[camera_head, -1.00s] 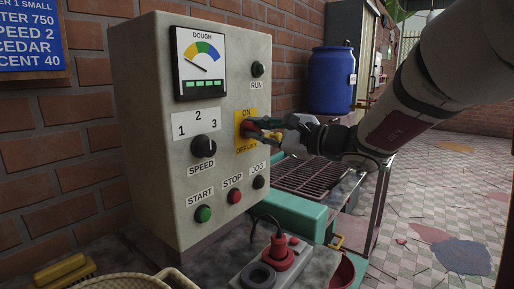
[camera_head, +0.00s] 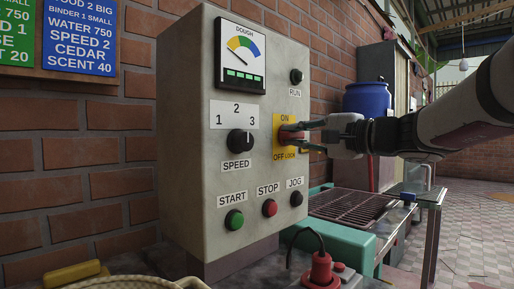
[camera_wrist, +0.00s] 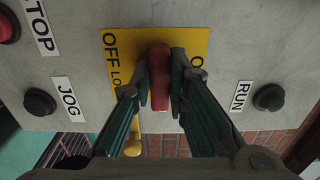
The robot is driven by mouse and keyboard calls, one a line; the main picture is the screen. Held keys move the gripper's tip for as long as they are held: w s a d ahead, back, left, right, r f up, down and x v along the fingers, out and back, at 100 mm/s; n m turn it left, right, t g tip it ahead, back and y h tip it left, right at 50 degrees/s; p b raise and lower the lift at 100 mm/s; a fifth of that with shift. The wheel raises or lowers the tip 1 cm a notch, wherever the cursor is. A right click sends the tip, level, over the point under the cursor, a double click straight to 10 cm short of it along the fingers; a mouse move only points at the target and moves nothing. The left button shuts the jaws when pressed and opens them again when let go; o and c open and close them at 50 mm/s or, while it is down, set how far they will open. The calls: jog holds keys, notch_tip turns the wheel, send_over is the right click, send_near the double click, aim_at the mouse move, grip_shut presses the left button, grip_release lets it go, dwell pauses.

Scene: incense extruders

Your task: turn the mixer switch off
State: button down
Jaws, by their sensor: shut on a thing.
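The mixer switch is a red handle (camera_head: 291,135) on a yellow plate (camera_head: 286,154) marked ON above and OFF-LOCK below, on the grey control box (camera_head: 185,150). My gripper (camera_head: 300,135) reaches in from the right, its fingers at the handle. In the wrist view the red handle (camera_wrist: 159,75) stands between the two fingertips (camera_wrist: 160,88), which close on it from both sides. Its long side lies across the line from OFF to ON. The fingers hide part of the plate lettering. A small yellow piece (camera_wrist: 133,138) shows beside the left finger.
A dough gauge (camera_head: 241,56) sits above. A red plug (camera_head: 321,270), teal part (camera_head: 335,240) and grate (camera_head: 350,204) lie below.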

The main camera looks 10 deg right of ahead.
jog(key=shift+f, duration=0.1)
dwell(0.3)
jog(key=c, duration=1.6)
grip_release()
jog(key=shift+o, duration=0.2)
jog(key=v, duration=1.2)
jog(key=shift+a, duration=0.1)
